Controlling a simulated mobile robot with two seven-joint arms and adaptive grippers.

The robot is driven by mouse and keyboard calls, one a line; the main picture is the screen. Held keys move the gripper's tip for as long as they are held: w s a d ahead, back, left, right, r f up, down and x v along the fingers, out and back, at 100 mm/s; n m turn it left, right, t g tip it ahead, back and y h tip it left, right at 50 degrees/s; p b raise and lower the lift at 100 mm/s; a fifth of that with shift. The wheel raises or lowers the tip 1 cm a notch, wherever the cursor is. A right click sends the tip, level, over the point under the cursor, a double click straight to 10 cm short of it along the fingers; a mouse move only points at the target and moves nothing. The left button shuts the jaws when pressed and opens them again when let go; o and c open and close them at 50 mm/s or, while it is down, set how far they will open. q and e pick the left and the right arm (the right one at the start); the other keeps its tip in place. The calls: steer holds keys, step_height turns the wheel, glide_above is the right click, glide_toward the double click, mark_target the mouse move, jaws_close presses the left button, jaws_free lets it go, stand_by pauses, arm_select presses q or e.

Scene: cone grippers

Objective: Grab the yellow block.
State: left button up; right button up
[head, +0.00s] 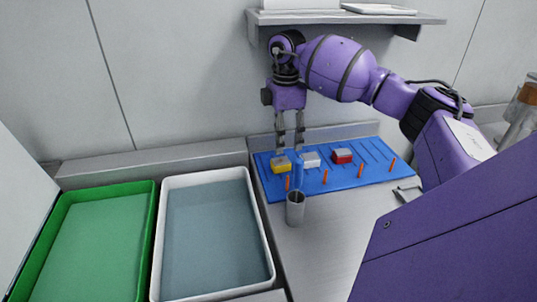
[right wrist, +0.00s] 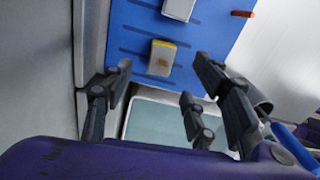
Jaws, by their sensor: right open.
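The yellow block (head: 281,168), with a greyish-white top, sits near the left end of the blue pegboard mat on the counter. My right gripper (head: 290,147) points down with its fingers apart and empty, above and slightly right of the yellow block in the head view. In the right wrist view the yellow block (right wrist: 161,60) lies beyond the open fingers, and the space between the fingertips (right wrist: 162,70) lines up roughly with it. No finger visibly touches it. My left gripper is not in view.
A white block (head: 311,160) and a red block (head: 342,157) stand to the right on the blue mat (head: 375,172). Orange pegs line its front edge. A grey cup (head: 295,210) holding something blue stands in front. A white bin (head: 166,235) and green bin (head: 148,235) are left.

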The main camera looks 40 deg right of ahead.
mark_target(281, 160)
steer(key=shift+s+a+f, duration=0.1)
steer(key=shift+f, duration=0.65)
steer(key=shift+s+a+f, duration=0.1)
steer(key=shift+f, duration=0.6)
steer(key=f, duration=0.2)
steer(key=f+p, duration=0.1)
steer(key=f, duration=0.1)
steer(key=shift+w+a+f, duration=0.2)
steer(key=shift+f, duration=0.1)
steer(key=c, duration=1.2)
steer(key=shift+c, duration=0.4)
steer(key=shift+r, duration=0.15)
